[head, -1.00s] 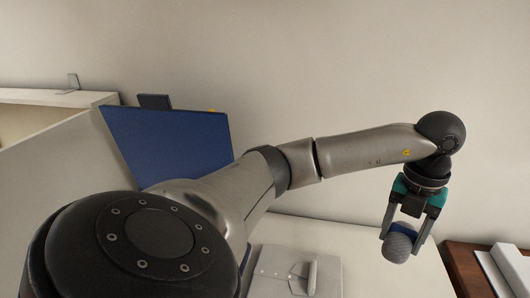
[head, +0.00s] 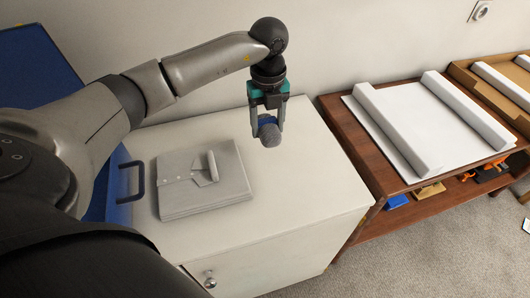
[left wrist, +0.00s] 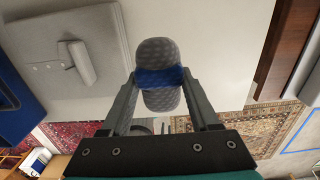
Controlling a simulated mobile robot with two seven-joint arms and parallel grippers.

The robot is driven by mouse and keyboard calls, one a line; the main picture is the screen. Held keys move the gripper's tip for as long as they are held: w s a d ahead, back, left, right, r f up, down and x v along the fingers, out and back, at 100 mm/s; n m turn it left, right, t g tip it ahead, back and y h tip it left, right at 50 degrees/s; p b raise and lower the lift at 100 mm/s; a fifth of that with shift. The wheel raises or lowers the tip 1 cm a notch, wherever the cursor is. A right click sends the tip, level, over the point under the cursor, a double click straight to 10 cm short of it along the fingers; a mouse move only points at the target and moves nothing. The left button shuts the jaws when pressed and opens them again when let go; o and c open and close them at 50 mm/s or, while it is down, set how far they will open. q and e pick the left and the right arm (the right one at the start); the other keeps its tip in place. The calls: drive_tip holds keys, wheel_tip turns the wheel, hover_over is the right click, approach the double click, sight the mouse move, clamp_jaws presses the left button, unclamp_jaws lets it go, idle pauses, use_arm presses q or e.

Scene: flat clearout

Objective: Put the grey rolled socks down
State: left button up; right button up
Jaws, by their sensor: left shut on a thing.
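The grey rolled socks (head: 270,137), with a blue band around the middle, are held in my left gripper (head: 268,128). The gripper points down and is shut on them, above the back right part of the white cabinet top (head: 310,190). In the left wrist view the socks (left wrist: 158,50) sit between the two fingers. I cannot tell whether the socks touch the cabinet top. My right gripper is not in view.
A grey folded item (head: 203,180) with a small light roll on it lies on the cabinet left of the socks. A blue object with a dark handle (head: 123,187) stands at its left. A wooden shelf (head: 385,180) with a white board and bars stands right. The cabinet's front right is clear.

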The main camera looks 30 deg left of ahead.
use_arm(q)
wheel_tip(320, 180, down, 7)
drive_tip(key=shift+r+b, duration=0.15)
drive_tip(key=shift+b, duration=0.3)
drive_tip(key=shift+f+b, duration=0.4)
drive_tip(key=shift+f, duration=1.6)
drive_tip(key=shift+f, duration=0.15)
drive_tip(key=o, duration=1.4)
